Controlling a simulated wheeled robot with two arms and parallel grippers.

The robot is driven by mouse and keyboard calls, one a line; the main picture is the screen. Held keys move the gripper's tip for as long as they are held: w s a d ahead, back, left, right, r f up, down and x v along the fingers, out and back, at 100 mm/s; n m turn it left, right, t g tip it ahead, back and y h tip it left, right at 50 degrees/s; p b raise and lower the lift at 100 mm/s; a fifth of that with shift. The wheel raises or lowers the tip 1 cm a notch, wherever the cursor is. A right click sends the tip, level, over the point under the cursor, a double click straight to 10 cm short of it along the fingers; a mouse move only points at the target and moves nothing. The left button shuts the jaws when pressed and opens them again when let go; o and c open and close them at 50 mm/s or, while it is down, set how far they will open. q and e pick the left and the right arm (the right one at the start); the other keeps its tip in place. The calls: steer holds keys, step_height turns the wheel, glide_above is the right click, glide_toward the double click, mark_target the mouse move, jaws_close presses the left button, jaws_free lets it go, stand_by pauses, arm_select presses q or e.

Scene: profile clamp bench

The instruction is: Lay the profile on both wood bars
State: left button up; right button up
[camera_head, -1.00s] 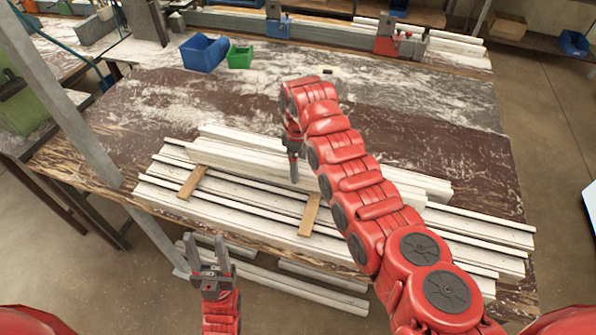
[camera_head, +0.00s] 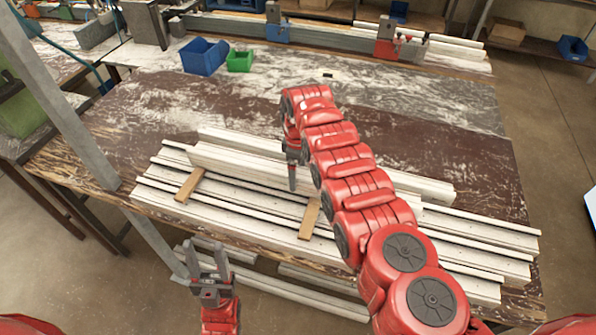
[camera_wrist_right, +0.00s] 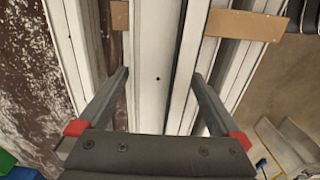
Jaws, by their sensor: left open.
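The profile (camera_head: 400,187) is a long white beam with a raised face, above the other white lengths on the bench. In the right wrist view the profile (camera_wrist_right: 155,85) crosses over a wood bar (camera_wrist_right: 245,25), whose other end peeks out on the left. The left wood bar (camera_head: 189,185) and right wood bar (camera_head: 309,219) show their near parts in the head view. I cannot tell whether the profile touches the bars. My left gripper (camera_head: 208,250) is open and empty before the bench edge.
Several white lengths (camera_head: 470,235) lie beneath and around the profile. A blue bin (camera_head: 203,57) and a green bin (camera_head: 240,60) stand at the back. The bench top (camera_head: 420,125) behind the profile is mostly clear. A grey post (camera_head: 70,110) stands at left.

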steer(key=shift+r, duration=0.1)
steer(key=shift+r, duration=0.35)
step_height(320, 180, up, 2)
steer(key=shift+w+r+p, duration=0.1)
steer(key=shift+r+p, duration=0.15)
steer(key=shift+p, duration=0.7)
step_height(320, 180, up, 9)
steer(key=b, duration=0.3)
steer(key=shift+f+b, duration=0.2)
steer(key=shift+b, duration=0.1)
